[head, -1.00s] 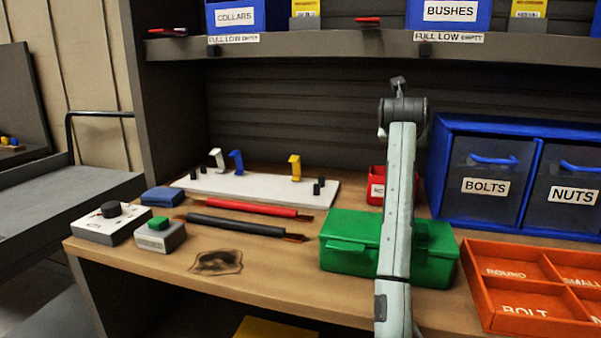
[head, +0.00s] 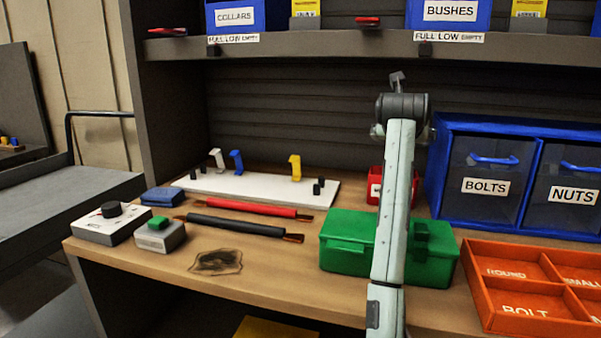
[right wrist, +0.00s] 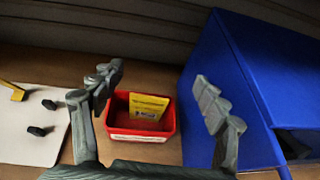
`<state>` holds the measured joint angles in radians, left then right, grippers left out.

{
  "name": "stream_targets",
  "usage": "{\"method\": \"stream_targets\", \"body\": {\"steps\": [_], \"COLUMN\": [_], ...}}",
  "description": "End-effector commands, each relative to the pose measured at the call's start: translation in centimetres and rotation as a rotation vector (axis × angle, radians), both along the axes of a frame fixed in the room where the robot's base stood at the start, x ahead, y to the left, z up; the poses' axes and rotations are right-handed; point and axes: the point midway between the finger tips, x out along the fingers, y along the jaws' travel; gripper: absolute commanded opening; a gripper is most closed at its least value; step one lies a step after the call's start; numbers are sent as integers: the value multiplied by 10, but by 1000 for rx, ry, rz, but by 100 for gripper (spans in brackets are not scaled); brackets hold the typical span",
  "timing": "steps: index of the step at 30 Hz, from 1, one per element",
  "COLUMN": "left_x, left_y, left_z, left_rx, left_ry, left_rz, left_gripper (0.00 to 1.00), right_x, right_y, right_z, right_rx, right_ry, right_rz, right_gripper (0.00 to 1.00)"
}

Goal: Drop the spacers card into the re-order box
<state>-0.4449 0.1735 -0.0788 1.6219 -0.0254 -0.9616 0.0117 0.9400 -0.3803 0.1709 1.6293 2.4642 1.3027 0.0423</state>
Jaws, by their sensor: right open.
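A small red box (head: 375,186) stands on the bench behind the green case, partly hidden by my right arm. It also shows in the right wrist view (right wrist: 115,125), with a yellow card (right wrist: 149,108) inside it. The print on the card is too small to read. My right gripper (right wrist: 160,92) is open and empty, its fingers apart above and to either side of the red box. In the head view the right gripper (head: 397,84) is raised above the bench, in front of the dark back panel. My left gripper is not in view.
Blue BOLTS and NUTS drawers (head: 487,180) stand close to the right of the red box. A green case (head: 345,242) and an orange tray (head: 480,290) are in front. A white board with hooks (head: 265,190) is to the left. A shelf (head: 330,45) runs above.

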Motion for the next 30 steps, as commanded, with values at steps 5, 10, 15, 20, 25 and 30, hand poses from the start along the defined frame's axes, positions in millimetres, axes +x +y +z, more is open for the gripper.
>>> {"method": "stream_targets", "body": {"steps": [5, 10, 15, 20, 25, 30], "left_x": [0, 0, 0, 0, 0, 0], "left_y": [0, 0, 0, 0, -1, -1], "left_z": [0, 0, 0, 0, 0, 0], "left_rx": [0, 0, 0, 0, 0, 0], "left_ry": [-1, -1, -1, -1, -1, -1], "left_rz": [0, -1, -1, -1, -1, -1], "left_gripper": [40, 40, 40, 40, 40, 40], "right_x": [-35, -63, -80, -85, -85, -77], "right_y": [13, 23, 30, 32, 32, 28], "right_z": [15, 28, 35, 37, 37, 33], "right_rx": [1, 0, 0, 1, 1, 0], "right_ry": [-4, -2, -1, 1, 1, 1], "right_rz": [0, -1, -2, -1, -1, -2], "right_gripper": [74, 74, 74, 74, 74, 74]}}
